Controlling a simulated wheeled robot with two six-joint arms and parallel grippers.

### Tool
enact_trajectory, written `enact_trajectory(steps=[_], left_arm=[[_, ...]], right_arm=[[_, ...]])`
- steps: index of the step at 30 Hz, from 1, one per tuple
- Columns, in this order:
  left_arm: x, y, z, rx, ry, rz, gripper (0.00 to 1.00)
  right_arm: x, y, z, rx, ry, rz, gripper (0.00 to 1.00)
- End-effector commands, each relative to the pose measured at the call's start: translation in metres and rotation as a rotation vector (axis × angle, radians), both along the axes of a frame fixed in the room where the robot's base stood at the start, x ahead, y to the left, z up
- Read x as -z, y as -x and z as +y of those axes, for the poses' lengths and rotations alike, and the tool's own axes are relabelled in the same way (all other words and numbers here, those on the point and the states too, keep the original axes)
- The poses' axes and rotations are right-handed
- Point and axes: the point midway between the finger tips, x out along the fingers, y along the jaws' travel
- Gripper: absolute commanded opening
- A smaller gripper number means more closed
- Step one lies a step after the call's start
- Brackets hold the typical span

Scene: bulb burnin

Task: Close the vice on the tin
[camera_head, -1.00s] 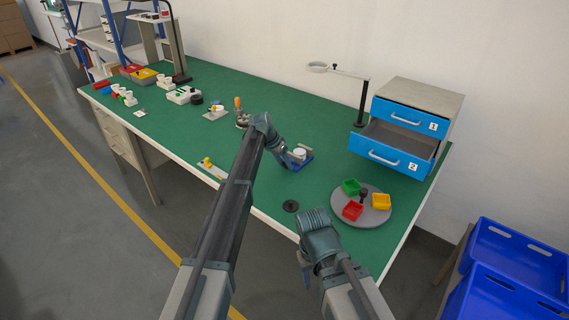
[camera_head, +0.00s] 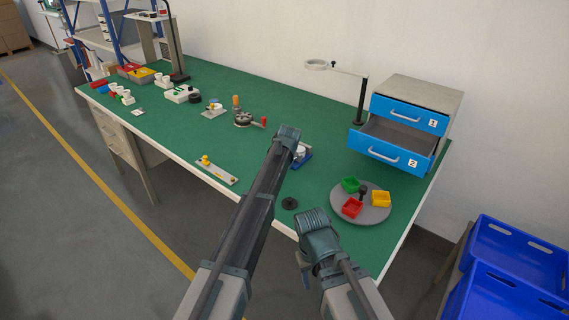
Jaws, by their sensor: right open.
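The blue vice (camera_head: 306,158) stands on the green bench to the right of the far end of my left arm. The white tin (camera_head: 300,151) is at the vice, partly covered by that arm. Whether the jaws touch the tin is too small and covered to tell. My left arm reaches up to beside the vice, and its gripper fingers are hidden behind its own links. My right gripper (camera_head: 304,273) is low in front of the bench edge, open and empty, well apart from the vice.
A grey turntable (camera_head: 345,213) carries red, green and yellow bins on the right. Behind it is a blue drawer unit (camera_head: 392,151) with the lower drawer open. A round device with handles (camera_head: 243,119) and a plate with a yellow knob (camera_head: 217,171) lie left.

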Motion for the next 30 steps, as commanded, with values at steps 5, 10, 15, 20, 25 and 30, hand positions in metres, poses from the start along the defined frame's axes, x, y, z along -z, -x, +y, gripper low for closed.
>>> enact_trajectory(steps=[5,10,15,20,25,30], left_arm=[[0.0013,0.0026,-0.0007,0.0,-0.023,-0.01,0.0],[0.0008,0.0023,-0.0003,-0.001,-0.029,-0.014,0.0],[0.0007,0.0024,-0.0003,-0.001,-0.028,-0.013,0.0],[0.0005,0.0021,-0.0004,0.0,-0.027,-0.014,0.62],[0.0003,0.0016,-0.0004,-0.001,-0.027,-0.015,0.76],[-0.0002,0.0013,-0.0006,-0.001,-0.026,-0.016,0.76]], right_arm=[[0.0028,0.0,0.0,0.0,0.0,0.0,0.5],[0.0028,0.0,0.0,0.0,0.0,0.0,0.5],[0.0027,0.0,0.0001,0.0,0.0,0.0,0.5],[0.0026,-0.0001,0.0,0.0,0.0,0.0,0.5],[0.0026,-0.0001,0.0,0.0,0.0,0.0,0.5],[0.0021,0.0,0.0,0.0,0.0,0.0,0.5]])
